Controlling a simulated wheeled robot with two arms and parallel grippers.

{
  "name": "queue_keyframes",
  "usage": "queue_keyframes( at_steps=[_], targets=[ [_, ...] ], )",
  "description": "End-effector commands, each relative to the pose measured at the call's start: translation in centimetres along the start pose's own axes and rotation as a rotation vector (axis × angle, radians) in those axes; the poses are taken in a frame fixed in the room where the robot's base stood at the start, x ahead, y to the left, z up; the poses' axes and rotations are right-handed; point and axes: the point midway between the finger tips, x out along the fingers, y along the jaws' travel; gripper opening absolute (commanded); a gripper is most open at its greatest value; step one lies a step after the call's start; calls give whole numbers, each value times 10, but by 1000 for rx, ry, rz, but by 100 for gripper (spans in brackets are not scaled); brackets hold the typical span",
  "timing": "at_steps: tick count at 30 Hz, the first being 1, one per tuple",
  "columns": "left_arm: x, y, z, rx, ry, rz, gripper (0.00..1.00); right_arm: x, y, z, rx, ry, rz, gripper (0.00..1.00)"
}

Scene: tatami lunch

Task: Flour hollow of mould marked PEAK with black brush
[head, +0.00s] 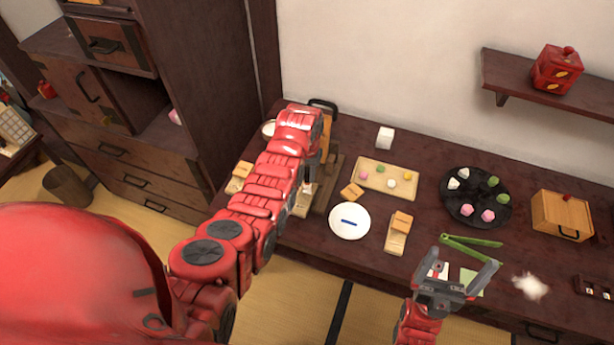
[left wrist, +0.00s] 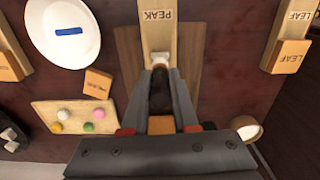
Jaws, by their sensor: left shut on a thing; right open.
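In the left wrist view, my left gripper (left wrist: 160,88) is shut on the black brush (left wrist: 160,98), whose dark handle lies between the fingers. Its white bristle tip (left wrist: 159,61) points at the near end of the pale wooden mould marked PEAK (left wrist: 158,36). I cannot tell whether the bristles touch it, and the hollow is not clearly visible. In the head view, my left gripper (head: 312,172) is above the PEAK mould (head: 302,206), which my arm partly hides. My right gripper (head: 455,276) is open and empty at the table's front.
A mould marked LEAF (left wrist: 284,42) and a white bowl (left wrist: 246,128) lie right in the wrist view. A white plate with a blue mark (head: 349,234), a sweets tray (head: 372,190), a black plate (head: 472,203), green tongs (head: 474,241) and spilled white powder (head: 530,287) occupy the table.

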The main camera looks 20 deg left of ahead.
Motion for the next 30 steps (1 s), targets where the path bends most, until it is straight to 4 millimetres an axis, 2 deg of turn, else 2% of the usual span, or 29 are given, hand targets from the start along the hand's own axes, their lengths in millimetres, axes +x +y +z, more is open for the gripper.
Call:
queue_keyframes(
  at_steps=[1, 17, 30],
  targets=[
    [-7, 0, -1, 0, 3, 0, 0, 4, 0, -1, 0, 0, 0, 99],
    [-52, 0, -1, 0, 4, 0, 0, 21, 1, -4, 0, 0, 0, 99],
    [-55, 0, 0, 0, 1, 0, 0, 21, 1, -4, 0, 0, 0, 99]
  ],
)
